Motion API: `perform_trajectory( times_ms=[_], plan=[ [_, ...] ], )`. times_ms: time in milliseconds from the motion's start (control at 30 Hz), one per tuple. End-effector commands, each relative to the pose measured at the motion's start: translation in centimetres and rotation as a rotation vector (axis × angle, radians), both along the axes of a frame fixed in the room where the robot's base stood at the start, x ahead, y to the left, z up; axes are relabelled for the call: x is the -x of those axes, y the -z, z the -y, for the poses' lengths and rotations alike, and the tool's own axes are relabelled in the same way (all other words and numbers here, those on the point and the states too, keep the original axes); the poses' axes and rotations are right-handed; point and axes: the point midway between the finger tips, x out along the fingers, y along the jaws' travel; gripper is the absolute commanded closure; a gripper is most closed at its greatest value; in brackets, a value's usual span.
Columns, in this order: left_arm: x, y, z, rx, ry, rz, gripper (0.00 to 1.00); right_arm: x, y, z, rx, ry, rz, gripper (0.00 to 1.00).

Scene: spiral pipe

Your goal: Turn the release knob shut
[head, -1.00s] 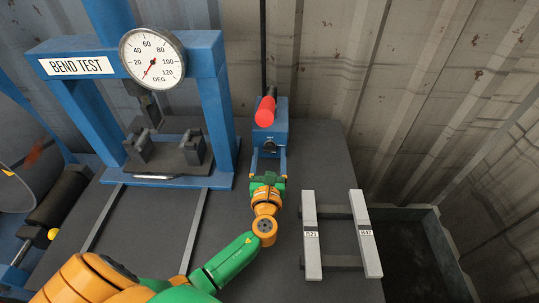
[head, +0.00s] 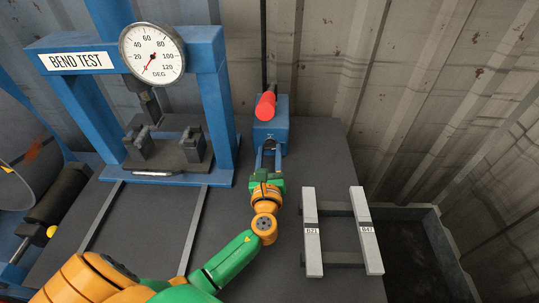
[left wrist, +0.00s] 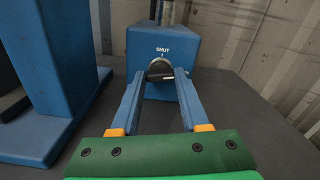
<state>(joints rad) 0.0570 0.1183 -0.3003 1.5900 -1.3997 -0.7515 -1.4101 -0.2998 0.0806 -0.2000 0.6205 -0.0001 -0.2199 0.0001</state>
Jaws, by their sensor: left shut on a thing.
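The release knob (left wrist: 159,69) is a small dark round knob on the front of the blue pump box (left wrist: 185,50). A white SHUT label and a short mark sit just above it in the left wrist view. A dark bar lies about level across the knob. My left gripper (left wrist: 160,75) is shut on the knob, one blue finger on each side. In the head view the blue box (head: 277,130) stands at the back, with my left gripper (head: 269,148) against its front; the knob is hard to make out there. My right gripper is not in view.
A red-gripped lever (head: 265,106) rises over the box. The blue bend test frame (head: 215,115) with its dial (head: 152,54) stands to the left. Two pale labelled bars (head: 312,235) lie on a rack to the right. A corrugated wall (head: 320,60) is close behind.

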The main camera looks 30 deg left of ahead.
Motion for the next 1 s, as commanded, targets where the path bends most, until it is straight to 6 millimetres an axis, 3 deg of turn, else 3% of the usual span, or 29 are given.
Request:
perform_trajectory(
  times_ms=[500, 1000],
  plan=[
    [0.0, 0.2, 0.0, 0.297, 0.001, 0.142, 1.0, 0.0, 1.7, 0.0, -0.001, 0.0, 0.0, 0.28],
    [0.0, 0.0, -0.1, 0.365, 0.001, 0.176, 1.0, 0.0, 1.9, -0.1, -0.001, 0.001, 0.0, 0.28]
  ],
)
